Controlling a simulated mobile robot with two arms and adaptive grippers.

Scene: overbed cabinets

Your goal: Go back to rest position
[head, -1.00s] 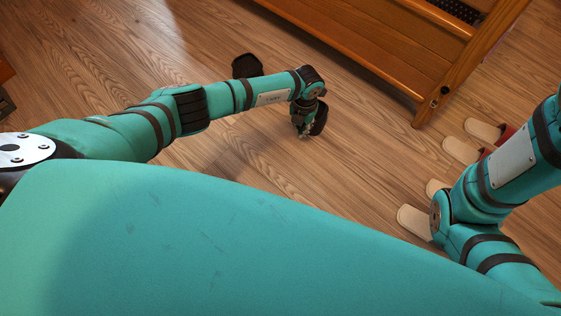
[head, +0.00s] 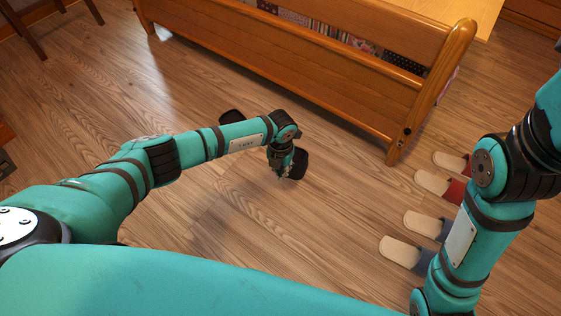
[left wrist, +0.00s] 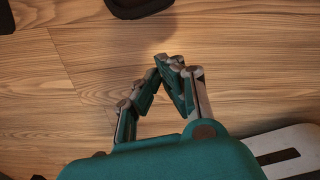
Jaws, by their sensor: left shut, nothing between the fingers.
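My left arm reaches in from the left in the head view and bends down at the wrist. My left gripper (head: 284,174) hangs over the wood floor (head: 230,235), shut and empty. In the left wrist view its fingertips (left wrist: 172,68) meet above bare planks. My right arm (head: 478,225) stands at the right of the head view, bent at a dark joint. Its gripper is outside the picture.
A wooden bed frame (head: 280,62) runs across the top, with patterned bedding behind its board. Two pairs of slippers, one red (head: 440,186) and one dark blue (head: 407,252), lie by my right arm.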

